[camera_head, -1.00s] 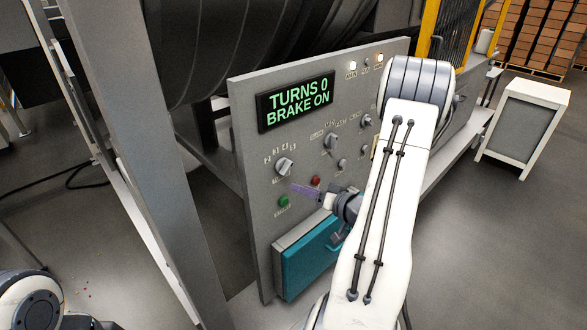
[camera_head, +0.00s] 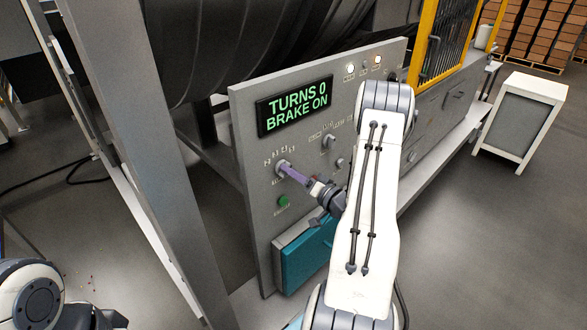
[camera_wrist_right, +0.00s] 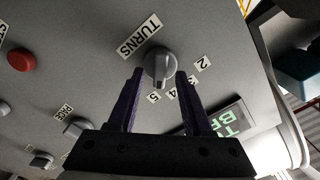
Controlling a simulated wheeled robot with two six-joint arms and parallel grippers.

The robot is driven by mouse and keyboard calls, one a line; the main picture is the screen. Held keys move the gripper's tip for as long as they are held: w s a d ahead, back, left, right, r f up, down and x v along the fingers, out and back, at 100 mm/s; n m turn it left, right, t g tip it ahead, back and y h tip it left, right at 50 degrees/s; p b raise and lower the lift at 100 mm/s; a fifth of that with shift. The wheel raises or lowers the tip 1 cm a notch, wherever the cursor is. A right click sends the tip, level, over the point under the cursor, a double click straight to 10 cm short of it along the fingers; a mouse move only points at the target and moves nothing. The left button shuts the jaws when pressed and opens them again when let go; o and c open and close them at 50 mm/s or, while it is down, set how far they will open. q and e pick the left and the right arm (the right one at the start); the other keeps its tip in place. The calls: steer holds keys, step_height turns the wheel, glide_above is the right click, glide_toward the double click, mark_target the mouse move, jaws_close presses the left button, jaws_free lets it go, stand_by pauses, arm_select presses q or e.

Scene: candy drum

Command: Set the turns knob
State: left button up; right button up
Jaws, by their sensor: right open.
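The turns knob (camera_head: 281,167) is a grey dial on the left of the grey control panel, below the display (camera_head: 295,106), which reads TURNS 0 BRAKE ON. In the right wrist view the knob (camera_wrist_right: 160,66) sits under the label TURNS, with number labels 2 to 5 around it. Its ridge appears to lie toward the 5. My right gripper (camera_head: 296,175) is at the knob. In the wrist view the open purple fingers (camera_wrist_right: 160,76) have their tips on either side of the knob, with small gaps visible. My left gripper is out of view.
A green button (camera_head: 283,201) is below the knob, and a teal box (camera_head: 306,258) is lower on the panel. A red button (camera_wrist_right: 21,60) and other knobs (camera_head: 328,142) are nearby. A grey post (camera_head: 140,150) stands left of the panel. A white cabinet (camera_head: 520,120) stands at right.

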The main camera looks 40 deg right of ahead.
steer(key=shift+w, duration=0.2)
jaws_close()
